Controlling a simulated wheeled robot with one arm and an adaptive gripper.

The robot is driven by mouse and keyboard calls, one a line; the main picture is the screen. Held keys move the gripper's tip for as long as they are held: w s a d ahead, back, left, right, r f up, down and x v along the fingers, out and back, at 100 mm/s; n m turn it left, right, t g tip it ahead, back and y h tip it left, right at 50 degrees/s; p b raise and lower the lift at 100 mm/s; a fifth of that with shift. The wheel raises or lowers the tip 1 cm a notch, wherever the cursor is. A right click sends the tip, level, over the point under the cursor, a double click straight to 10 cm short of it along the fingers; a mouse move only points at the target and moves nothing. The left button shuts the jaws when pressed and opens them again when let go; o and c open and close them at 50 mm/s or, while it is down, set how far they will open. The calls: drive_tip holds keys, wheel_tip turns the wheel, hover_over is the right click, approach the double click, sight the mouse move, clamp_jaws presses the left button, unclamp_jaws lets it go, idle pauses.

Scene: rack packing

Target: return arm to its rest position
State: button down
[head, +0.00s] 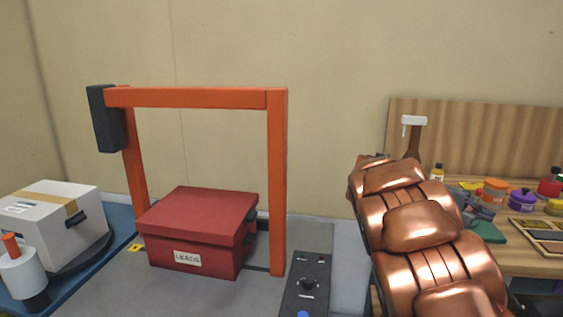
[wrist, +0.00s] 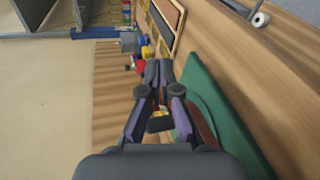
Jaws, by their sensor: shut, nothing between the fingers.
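My copper-coloured arm (head: 420,230) rises at the right of the head view, in front of the wooden workbench (head: 535,263). In the wrist view my gripper (wrist: 159,74) is dark grey; its fingers are together with nothing held between them. It is over the bench, beside a green flat piece (wrist: 225,115). In the head view the arm hides much of the bench's left part, and the gripper shows only in part, if at all.
A red lidded box (head: 205,225) sits under an orange frame (head: 200,98). A white box (head: 45,225) stands at left. A control box (head: 307,285) stands between frame and arm. Jars (head: 495,190), a tray (head: 540,235) and a hammer (head: 413,135) are at the bench.

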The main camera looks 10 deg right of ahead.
drive_tip(key=s+a+f+y+b, duration=0.4)
drive_tip(key=s+a+f+y, duration=0.3)
drive_tip(key=s+a+f, duration=0.95)
drive_tip(key=s+a+f+y+b, duration=0.4)
drive_tip(key=s+a+f+y, duration=0.3)
drive_tip(key=s+a+f, duration=0.9)
drive_tip(key=s+p+v, duration=0.2)
drive_tip(key=p+v, duration=1)
drive_tip(key=v, duration=0.3)
drive_tip(key=s+a+r+p+v, duration=0.1)
drive_tip(key=s+p+v, duration=0.2)
drive_tip(key=p+v, duration=0.9)
wheel_tip(320, 180, up, 3)
drive_tip(key=shift+r+t, duration=0.15)
drive_tip(key=shift+t, duration=0.25)
